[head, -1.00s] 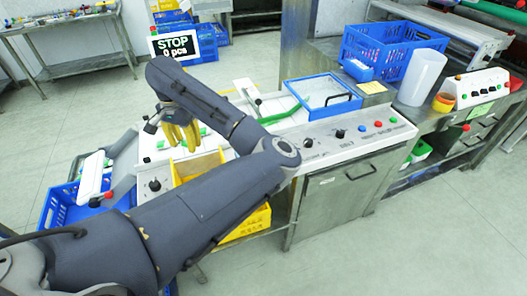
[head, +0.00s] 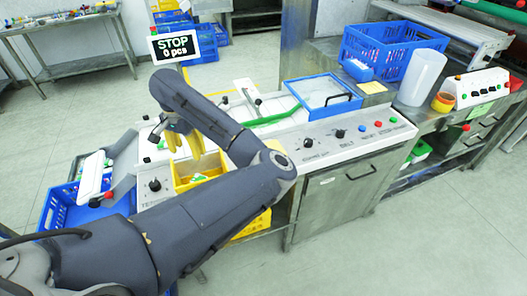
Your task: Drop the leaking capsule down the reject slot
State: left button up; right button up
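My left gripper (head: 184,145), with yellow fingers, points down over the machine's white panel, behind the yellow bin (head: 212,166). My own arm hides part of it, and I cannot tell whether its fingers are apart or closed on something. I cannot make out the leaking capsule in the head view. I cannot pick out the reject slot for certain either. My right gripper is not in view.
A blue-framed tray (head: 322,97) lies right of the green belt strip (head: 272,119). A knob panel (head: 345,136) runs along the front. A blue crate (head: 392,50), a white cylinder (head: 422,78) and a control box (head: 474,88) stand at right. A sign (head: 174,46) reads "STOP 0 pcs".

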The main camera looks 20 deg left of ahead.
pick_arm(q)
jog(key=shift+o, duration=0.4)
jog(key=shift+r, duration=0.1)
notch_tip(320, 180, up, 12)
dwell(0.5)
dwell(0.3)
